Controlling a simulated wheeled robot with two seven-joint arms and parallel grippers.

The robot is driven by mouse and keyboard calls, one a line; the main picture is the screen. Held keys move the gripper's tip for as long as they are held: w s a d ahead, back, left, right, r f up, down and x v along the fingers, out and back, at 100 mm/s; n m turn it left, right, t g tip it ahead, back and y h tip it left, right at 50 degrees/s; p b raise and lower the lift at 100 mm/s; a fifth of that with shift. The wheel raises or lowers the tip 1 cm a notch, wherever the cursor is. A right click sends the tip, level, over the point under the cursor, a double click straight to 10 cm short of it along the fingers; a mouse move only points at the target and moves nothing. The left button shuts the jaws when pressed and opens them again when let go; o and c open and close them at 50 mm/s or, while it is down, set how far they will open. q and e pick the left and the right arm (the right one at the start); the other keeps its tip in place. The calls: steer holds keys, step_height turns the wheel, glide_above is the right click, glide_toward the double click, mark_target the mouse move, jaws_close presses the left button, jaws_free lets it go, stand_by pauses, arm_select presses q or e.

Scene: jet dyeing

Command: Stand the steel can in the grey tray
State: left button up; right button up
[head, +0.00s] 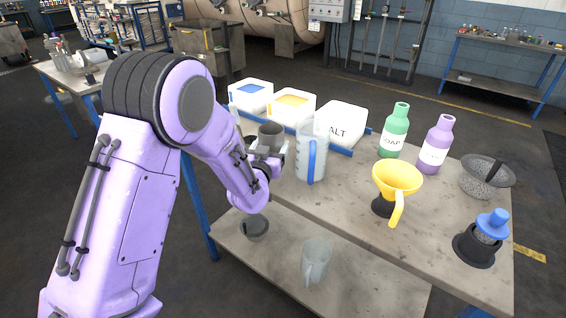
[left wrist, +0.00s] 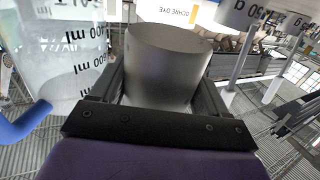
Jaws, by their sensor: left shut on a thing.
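The steel can (head: 270,135) is a plain grey open-topped cylinder. My left gripper (head: 265,156) is shut on it at the left part of the workbench, just left of the clear measuring jug. I cannot make out a grey tray in either view. My right gripper is not in view.
The clear jug (head: 311,160) with a blue handle stands close beside the can. White dye and salt tubs (head: 291,108) line the back. Green (head: 394,133) and purple (head: 435,146) bottles, a yellow funnel (head: 397,177) and a speckled bowl (head: 487,180) stand to the right. The front middle is clear.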

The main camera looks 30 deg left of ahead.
arm_select(q)
steer(key=f, duration=0.5)
steer(key=shift+w+d, duration=0.1)
steer(key=shift+w, duration=0.1)
steer(key=shift+s+r, duration=0.1)
steer(key=shift+f, duration=0.25)
steer(key=o, duration=1.2)
